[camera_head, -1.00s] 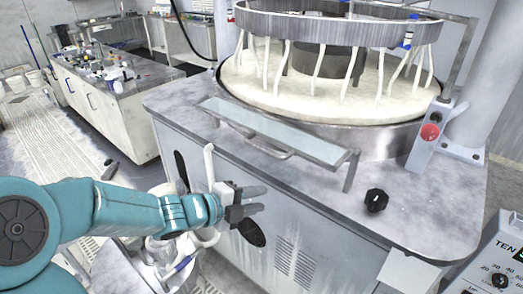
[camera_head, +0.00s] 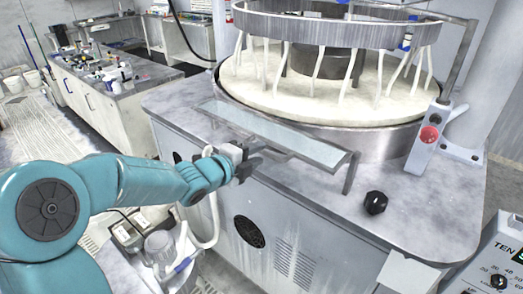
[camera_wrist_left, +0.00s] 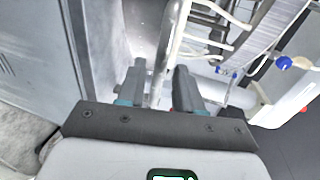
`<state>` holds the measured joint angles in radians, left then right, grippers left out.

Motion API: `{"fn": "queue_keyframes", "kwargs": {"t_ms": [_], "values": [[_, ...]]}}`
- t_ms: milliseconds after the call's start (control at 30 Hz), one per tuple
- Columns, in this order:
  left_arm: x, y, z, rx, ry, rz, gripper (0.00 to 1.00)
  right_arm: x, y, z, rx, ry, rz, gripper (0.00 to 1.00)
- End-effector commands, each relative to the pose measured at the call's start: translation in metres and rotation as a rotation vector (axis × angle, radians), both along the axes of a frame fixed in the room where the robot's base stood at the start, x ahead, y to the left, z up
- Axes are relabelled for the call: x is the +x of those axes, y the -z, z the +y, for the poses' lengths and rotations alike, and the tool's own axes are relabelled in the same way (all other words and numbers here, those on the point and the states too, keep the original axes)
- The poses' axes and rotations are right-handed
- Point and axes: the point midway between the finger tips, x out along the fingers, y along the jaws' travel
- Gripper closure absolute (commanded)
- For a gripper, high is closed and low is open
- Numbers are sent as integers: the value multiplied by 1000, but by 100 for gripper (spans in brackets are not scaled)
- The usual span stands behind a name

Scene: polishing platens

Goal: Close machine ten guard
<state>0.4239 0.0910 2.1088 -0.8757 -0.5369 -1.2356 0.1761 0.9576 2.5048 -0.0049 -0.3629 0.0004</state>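The machine ten guard (camera_head: 285,138) is a clear, metal-framed panel, tilted low along the front edge of the grey machine top, with a metal bar handle (camera_head: 276,157) below it. My left gripper (camera_head: 258,160) is at the left end of this handle, just in front of the guard. In the left wrist view its two fingers (camera_wrist_left: 160,88) are apart, with a pale bar (camera_wrist_left: 166,50) running between or just beyond them; I cannot tell whether they touch it. My right gripper is not in view.
A round polishing platen (camera_head: 310,95) with a raised metal ring (camera_head: 330,30) stands behind the guard. A red-button post (camera_head: 428,140) and a black knob (camera_head: 375,202) are on the right. A panel marked TEN (camera_head: 500,262) is at lower right. White hoses hang below my arm.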

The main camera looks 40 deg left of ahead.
Motion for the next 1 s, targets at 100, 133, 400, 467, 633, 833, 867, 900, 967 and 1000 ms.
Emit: {"fn": "queue_keyframes", "kwargs": {"t_ms": [100,133,400,467,633,833,867,900,967,1000], "values": [[18,3,-1,0,2,1,65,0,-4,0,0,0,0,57],[21,4,-1,-1,1,1,65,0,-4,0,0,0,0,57],[30,7,-1,0,-1,0,65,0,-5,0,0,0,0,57],[29,7,0,-1,-1,0,65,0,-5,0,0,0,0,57],[29,7,0,-1,-1,0,98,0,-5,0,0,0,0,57],[28,7,-1,-1,-1,1,100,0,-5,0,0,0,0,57],[29,7,-1,-1,-1,1,100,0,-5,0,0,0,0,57],[29,6,-2,0,-1,3,100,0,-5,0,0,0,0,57],[29,6,-3,1,-1,6,100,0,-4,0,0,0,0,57],[29,5,-4,1,-1,8,100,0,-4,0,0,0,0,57]]}}
